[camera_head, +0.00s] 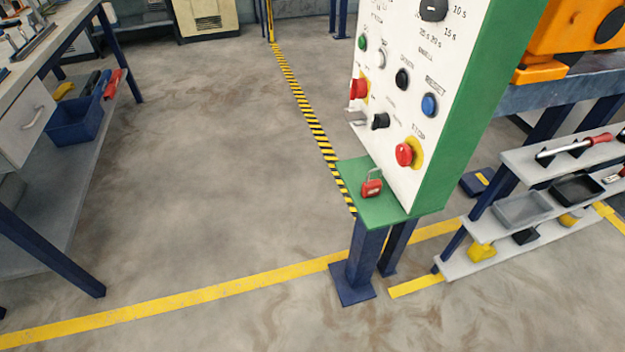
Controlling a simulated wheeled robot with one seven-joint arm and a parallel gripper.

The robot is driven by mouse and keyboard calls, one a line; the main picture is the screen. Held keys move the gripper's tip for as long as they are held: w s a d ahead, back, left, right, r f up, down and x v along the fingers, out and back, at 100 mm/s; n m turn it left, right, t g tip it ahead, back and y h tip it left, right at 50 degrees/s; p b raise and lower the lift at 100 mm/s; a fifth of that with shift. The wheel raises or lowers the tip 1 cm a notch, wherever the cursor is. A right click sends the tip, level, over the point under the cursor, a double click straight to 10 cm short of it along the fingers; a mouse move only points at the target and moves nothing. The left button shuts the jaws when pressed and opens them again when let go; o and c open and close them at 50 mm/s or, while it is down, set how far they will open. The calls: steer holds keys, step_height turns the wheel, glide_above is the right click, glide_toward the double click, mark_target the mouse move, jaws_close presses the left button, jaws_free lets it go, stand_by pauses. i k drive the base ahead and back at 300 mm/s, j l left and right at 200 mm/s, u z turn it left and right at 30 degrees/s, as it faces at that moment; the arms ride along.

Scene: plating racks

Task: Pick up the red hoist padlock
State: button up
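The red padlock (371,188) with a grey shackle stands upright on the small green ledge (385,211) at the foot of the white control panel (395,130). It is near the panel's face, below the red stop button (404,154). My gripper is not in view.
A blue post (366,258) holds up the green ledge. A low shelf rack (515,247) with trays and tools stands at the right. A workbench (50,45) with a blue bin (75,122) is at the left. The floor (215,190) between them is clear.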

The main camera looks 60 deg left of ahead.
mark_target(374, 186)
steer(key=k+u, duration=0.1)
steer(key=u, duration=1.4)
